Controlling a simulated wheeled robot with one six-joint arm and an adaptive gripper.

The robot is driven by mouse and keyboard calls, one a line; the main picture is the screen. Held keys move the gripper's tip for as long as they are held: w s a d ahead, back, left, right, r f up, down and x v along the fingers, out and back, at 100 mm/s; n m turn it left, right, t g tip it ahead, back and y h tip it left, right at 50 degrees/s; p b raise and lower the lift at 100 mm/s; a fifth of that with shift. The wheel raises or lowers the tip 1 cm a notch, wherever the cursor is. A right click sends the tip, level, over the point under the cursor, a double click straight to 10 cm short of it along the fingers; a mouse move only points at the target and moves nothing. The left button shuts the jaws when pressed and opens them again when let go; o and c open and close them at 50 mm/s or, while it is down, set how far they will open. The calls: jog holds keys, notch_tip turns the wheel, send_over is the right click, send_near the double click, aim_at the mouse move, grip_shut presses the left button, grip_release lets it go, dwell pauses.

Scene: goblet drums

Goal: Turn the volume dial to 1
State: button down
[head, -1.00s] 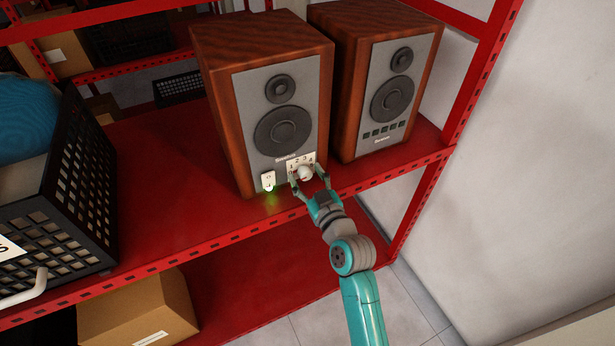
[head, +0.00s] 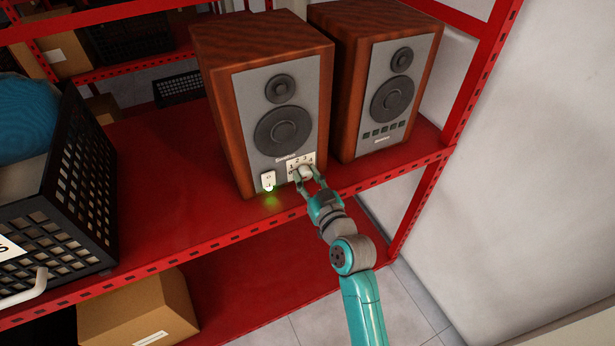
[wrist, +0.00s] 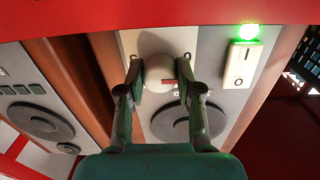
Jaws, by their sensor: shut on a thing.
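The volume dial (head: 306,172) is a small white round knob low on the front of the left wooden speaker (head: 262,100). It sits on a pale plate with the numbers 1 to 4 above it. My gripper (head: 308,177) is shut on the dial, with one finger on each side. In the wrist view, the white dial (wrist: 160,74) is between the two fingertips (wrist: 160,80) and shows a small red mark. The fingers and dial hide part of the number plate, so I cannot tell which number the dial points to.
A white rocker switch (head: 268,180) with a lit green lamp is left of the dial. A second speaker (head: 385,80) stands to the right on the red shelf (head: 160,215). A black crate (head: 75,190) is at the left.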

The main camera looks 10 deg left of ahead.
jog(key=m, duration=0.5)
jog(key=shift+m, duration=0.3)
dwell(0.4)
jog(key=c, duration=0.8)
grip_release()
jog(key=shift+o, duration=0.2)
jog(key=v, duration=1.2)
jog(key=shift+r, duration=0.15)
